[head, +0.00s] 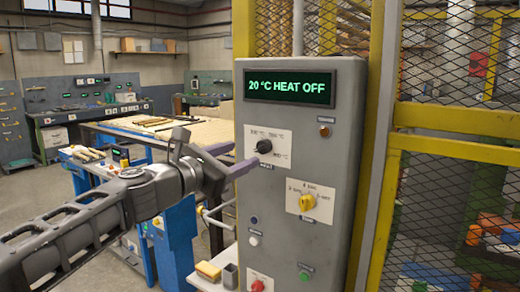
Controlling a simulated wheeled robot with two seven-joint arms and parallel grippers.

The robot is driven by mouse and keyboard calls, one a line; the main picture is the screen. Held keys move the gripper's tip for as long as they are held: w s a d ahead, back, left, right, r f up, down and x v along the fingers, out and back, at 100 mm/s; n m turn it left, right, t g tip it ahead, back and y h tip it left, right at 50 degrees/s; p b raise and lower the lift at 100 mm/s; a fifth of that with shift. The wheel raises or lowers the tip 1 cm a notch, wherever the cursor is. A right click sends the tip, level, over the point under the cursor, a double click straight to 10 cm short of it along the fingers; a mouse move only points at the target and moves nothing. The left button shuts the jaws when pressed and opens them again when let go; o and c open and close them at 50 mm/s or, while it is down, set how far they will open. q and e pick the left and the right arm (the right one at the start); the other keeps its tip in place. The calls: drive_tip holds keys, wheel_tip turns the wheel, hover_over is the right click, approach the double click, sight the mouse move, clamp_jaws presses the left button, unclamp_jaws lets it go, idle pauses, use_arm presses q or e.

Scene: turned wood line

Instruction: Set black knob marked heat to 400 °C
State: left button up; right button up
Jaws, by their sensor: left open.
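The black knob (264,146) sits on a white plate with temperature marks on the front of a grey control cabinet (340,200). Its pointer direction is too small to read surely. The display (291,87) above reads "20 °C HEAT OFF" in green. My left gripper (240,160) is open in front of the cabinet, with its fingers close to the knob's left side. I cannot tell whether a finger touches the knob. My right gripper is not in view.
A yellow knob (307,202) sits lower right on the cabinet, with small buttons and a red knob (258,286) below. A yellow-framed mesh fence (455,150) stands right of the cabinet. Workbenches (165,130) stand behind my left arm. A small shelf (212,278) juts out at the cabinet's lower left.

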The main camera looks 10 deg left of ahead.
sight(259, 149)
use_arm(q)
drive_tip(key=shift+p+x, duration=0.6)
drive_tip(key=shift+x, duration=3.5)
drive_tip(key=shift+f, duration=0.15)
drive_tip(key=shift+a, duration=0.1)
drive_tip(key=shift+c, duration=0.2)
clamp_jaws()
